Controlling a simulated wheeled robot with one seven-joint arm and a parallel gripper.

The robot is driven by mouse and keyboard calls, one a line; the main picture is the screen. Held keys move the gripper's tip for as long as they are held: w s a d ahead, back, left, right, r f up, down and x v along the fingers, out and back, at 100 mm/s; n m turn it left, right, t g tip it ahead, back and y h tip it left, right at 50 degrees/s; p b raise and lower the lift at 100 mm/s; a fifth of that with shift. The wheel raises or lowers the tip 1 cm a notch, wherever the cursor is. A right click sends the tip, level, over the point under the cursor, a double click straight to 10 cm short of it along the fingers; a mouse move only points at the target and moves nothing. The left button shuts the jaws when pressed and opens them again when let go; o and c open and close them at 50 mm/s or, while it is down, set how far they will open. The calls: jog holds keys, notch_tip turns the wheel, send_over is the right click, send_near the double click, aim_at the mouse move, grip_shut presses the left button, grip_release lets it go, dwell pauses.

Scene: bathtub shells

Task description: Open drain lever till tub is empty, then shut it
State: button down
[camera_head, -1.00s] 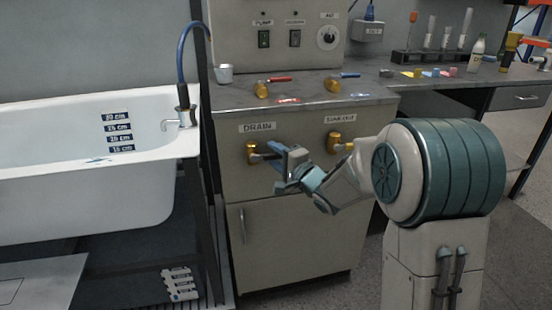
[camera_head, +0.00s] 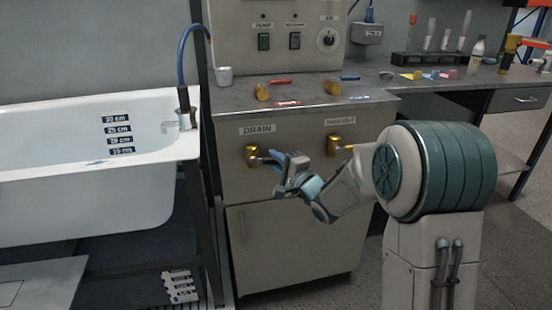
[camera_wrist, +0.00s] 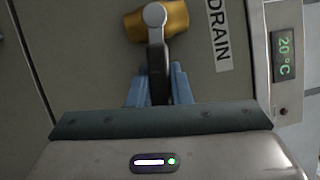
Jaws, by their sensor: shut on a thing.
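The drain lever has a brass valve body (camera_head: 253,154) on the cabinet front under the DRAIN label (camera_head: 257,129). In the wrist view the lever's dark handle (camera_wrist: 157,62) runs from a round grey pivot on the brass body (camera_wrist: 172,20) down between the blue fingers. My gripper (camera_head: 281,164) is shut on that handle; its fingers also show in the wrist view (camera_wrist: 158,86). The white tub (camera_head: 80,205) stands at the left with depth labels (camera_head: 118,130) on its inner wall. I cannot tell the water level in it.
A second brass valve (camera_head: 334,145) is on the same cabinet, right of the drain, close to my arm. A blue hose (camera_head: 181,55) rises at the tub's right end. A temperature display (camera_wrist: 285,55) reads 20 °C.

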jog(key=m, duration=0.1)
jog(key=f+m+t, duration=0.1)
jog(key=shift+a+f+m, duration=0.15)
jog(key=shift+f+m, duration=0.15)
jog(key=shift+m, duration=0.1)
jog(key=f+m+t, duration=0.1)
jog(key=m, duration=0.2)
jog(key=a+f+m+t+b, duration=0.1)
jog(key=m, duration=0.2)
jog(key=a+f+m+t+h, duration=0.1)
jog(key=m, duration=0.1)
jog(key=shift+s+a+m+t+b, duration=0.15)
jog(key=shift+s+m+t+b, duration=0.15)
jog(key=shift+s+m, duration=0.1)
jog(key=m, duration=0.1)
jog(key=a+m+t+h, duration=0.1)
jog(key=m, duration=0.1)
jog(key=m+h+b, duration=0.1)
jog(key=m, duration=0.1)
jog(key=shift+s+a+f+t, duration=0.2)
jog(key=shift+a+f+t, duration=0.1)
jog(key=shift+a+f, duration=0.05)
jog(key=shift+s+a+m+t+h+b, duration=0.1)
jog(key=shift+a+m+t+h+b, duration=0.35)
jog(key=shift+m, duration=0.65)
jog(key=shift+s+a+m+t+h+b, duration=0.1)
jog(key=shift+a+m+h, duration=0.25)
jog(key=shift+m+h, duration=0.55)
jog(key=shift+m+y, duration=0.25)
jog(key=shift+m, duration=0.15)
